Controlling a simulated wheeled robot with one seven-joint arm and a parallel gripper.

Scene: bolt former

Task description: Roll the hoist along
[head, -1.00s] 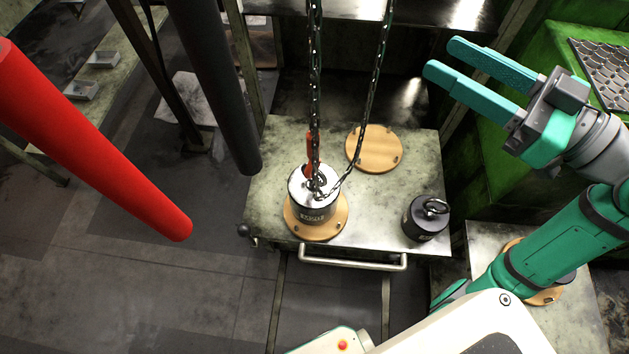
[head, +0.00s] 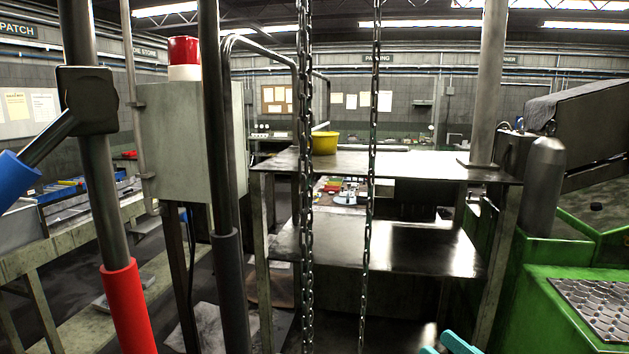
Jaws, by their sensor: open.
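The hoist shows only as its two dark chains. The left chain (head: 306,200) is the thicker one, and the right chain (head: 369,200) is thinner. Both hang down through the middle of the head view, and their tops and lower ends are out of frame. The hoist's body is not in view. My gripper (head: 452,345) shows only as teal finger ends at the bottom edge, right of the chains and apart from them in the picture. It is open, and nothing shows between the fingers.
On the left are a post with a red sleeve (head: 128,308), a dark-sleeved post (head: 230,290) and a grey cabinet (head: 180,140). A green machine (head: 545,315) stands at right.

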